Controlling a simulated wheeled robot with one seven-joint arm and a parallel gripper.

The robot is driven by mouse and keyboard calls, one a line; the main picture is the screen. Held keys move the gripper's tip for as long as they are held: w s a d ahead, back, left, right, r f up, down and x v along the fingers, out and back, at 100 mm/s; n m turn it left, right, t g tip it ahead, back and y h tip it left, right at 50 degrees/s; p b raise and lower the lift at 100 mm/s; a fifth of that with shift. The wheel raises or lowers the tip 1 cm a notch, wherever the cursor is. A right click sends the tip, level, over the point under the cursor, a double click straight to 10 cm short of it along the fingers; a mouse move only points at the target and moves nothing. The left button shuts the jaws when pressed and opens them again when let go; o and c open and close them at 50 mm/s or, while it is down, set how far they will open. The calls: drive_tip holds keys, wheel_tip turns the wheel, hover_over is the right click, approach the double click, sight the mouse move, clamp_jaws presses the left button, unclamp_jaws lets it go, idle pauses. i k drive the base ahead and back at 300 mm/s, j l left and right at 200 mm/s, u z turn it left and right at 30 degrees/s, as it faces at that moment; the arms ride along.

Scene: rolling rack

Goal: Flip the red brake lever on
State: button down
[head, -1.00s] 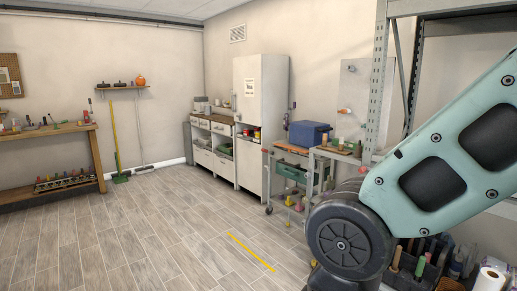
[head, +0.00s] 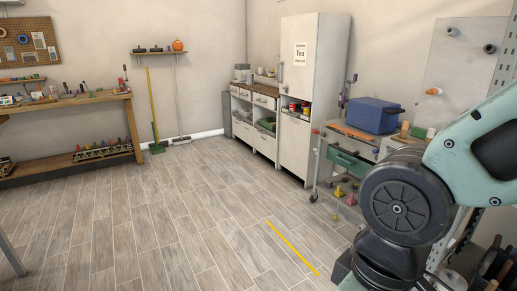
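A grey rolling rack (head: 320,166) stands right of centre against the back wall, with a blue box (head: 373,115) on top and a green drawer (head: 349,165) below. One caster (head: 313,197) shows at its lower left corner. I cannot make out a red brake lever for certain; parts of the rack are small at this distance, and my arm hides its right end. My gripper is out of the picture. Only links of my own arm show at the right.
A tall white cabinet (head: 313,90) and a low cabinet (head: 253,125) stand left of the rack. A workbench (head: 70,101) is at the left. The wooden floor (head: 150,220) is clear in the middle, with a yellow strip (head: 292,248). A grey post (head: 11,254) shows at lower left.

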sight(317, 131)
drive_tip(key=i, duration=3.95)
drive_tip(key=i+z, duration=0.1)
drive_tip(key=z, duration=0.3)
